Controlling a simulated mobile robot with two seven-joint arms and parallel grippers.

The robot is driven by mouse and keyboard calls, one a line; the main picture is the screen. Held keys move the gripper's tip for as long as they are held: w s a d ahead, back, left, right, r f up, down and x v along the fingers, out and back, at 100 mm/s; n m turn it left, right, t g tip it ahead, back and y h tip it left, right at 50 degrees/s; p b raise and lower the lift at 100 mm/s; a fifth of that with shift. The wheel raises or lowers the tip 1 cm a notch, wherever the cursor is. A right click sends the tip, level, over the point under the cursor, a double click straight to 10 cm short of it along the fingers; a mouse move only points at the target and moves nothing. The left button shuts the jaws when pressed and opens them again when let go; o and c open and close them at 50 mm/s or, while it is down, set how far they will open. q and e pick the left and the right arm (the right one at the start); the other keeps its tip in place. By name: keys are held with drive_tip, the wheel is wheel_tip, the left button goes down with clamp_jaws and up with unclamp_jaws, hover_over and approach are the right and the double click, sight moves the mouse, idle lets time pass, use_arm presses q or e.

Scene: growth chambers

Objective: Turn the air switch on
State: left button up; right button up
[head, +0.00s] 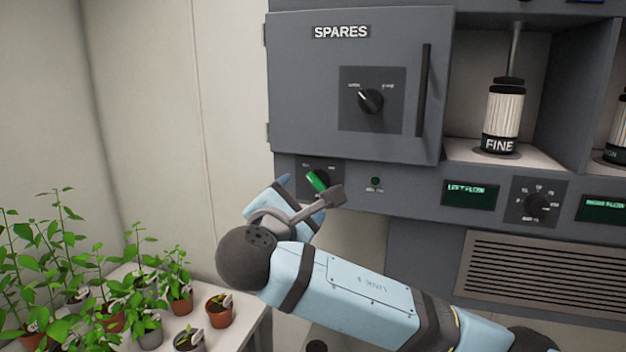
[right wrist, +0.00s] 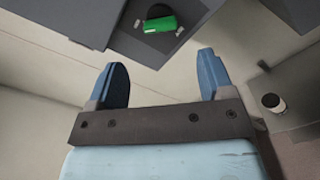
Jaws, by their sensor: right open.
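The air switch (head: 317,180) is a green-handled rotary knob on a dark plate under the SPARES door. Its handle is tilted, upper end to the left; its label is too small to read. It also shows in the right wrist view (right wrist: 160,24), beyond the fingertips. My right gripper (head: 300,198) is just below and in front of the switch in the head view, partly covering its plate. In the right wrist view the right gripper (right wrist: 164,75) is open, with nothing between its blue fingers and a gap to the switch. My left gripper is not in view.
The SPARES door (head: 310,95) with a black knob (head: 370,101) is shut above. Potted plants (head: 219,310) stand on a bench at lower left.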

sight(314, 184)
drive_tip(key=p+x, duration=0.1)
drive_tip(key=x, duration=0.5)
drive_tip(key=shift+w+d+r+p, duration=0.15)
drive_tip(key=shift+w+p, duration=0.15)
drive_tip(key=shift+p, duration=0.1)
drive_tip(key=shift+w+d, duration=0.15)
drive_tip(key=shift+w, duration=0.5)
drive_tip(key=shift+w+d, duration=0.1)
drive_tip(key=shift+w, duration=0.05)
drive_tip(key=c, duration=0.7)
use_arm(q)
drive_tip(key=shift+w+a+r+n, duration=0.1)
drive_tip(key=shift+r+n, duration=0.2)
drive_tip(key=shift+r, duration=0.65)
use_arm(e)
drive_tip(key=shift+c, duration=1.1)
